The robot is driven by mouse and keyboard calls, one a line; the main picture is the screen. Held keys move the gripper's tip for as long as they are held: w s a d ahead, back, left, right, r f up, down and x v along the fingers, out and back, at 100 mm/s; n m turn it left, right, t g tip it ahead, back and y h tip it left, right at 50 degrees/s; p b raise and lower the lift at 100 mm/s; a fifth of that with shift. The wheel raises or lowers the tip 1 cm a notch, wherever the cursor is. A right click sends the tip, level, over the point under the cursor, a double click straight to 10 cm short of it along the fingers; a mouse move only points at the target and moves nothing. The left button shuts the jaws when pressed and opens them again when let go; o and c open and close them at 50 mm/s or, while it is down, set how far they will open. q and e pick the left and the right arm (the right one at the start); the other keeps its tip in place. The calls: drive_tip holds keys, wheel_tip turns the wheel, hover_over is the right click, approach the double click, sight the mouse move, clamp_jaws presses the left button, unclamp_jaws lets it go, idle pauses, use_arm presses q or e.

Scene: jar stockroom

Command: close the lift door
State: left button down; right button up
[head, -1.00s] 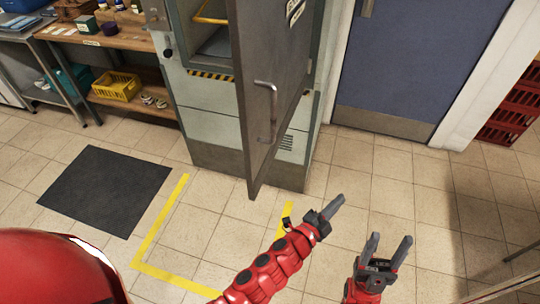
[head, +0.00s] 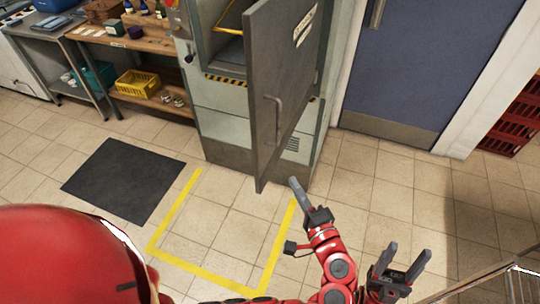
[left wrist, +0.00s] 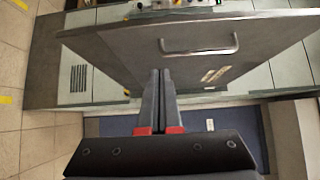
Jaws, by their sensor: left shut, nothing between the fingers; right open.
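The lift door (head: 277,85) is a grey panel with a bar handle (head: 274,119). It stands open, swung out from the lift cabinet (head: 222,125), and part of the opening shows to its left. In the left wrist view the door (left wrist: 120,48) spans the top, with its handle (left wrist: 199,45) above and right of the fingers. My left gripper (head: 296,186) is shut and empty, low by the door's bottom right side; its fingers also show in the left wrist view (left wrist: 157,80). Whether they touch the door I cannot tell. My right gripper (head: 404,259) is open and empty, right of the left one.
Yellow floor tape (head: 168,223) marks an area before the lift. A dark mat (head: 124,181) lies to the left. A wooden bench (head: 150,48) with a yellow basket (head: 138,83) stands at the back left. A blue door (head: 405,70) and red crates (head: 517,115) are at right.

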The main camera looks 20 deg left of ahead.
use_arm(q)
drive_tip(key=p, duration=0.4)
approach(263, 147)
drive_tip(key=w, duration=0.4)
drive_tip(key=a, duration=0.1)
drive_tip(key=a+p, duration=0.1)
drive_tip(key=shift+w+a+r, duration=0.15)
drive_tip(key=shift+a+r, duration=0.15)
drive_tip(key=shift+r, duration=0.05)
drive_tip(key=shift+a+f+p, duration=0.1)
drive_tip(key=shift+a+p, duration=0.35)
drive_tip(key=shift+a, duration=0.25)
drive_tip(key=shift+f, duration=0.1)
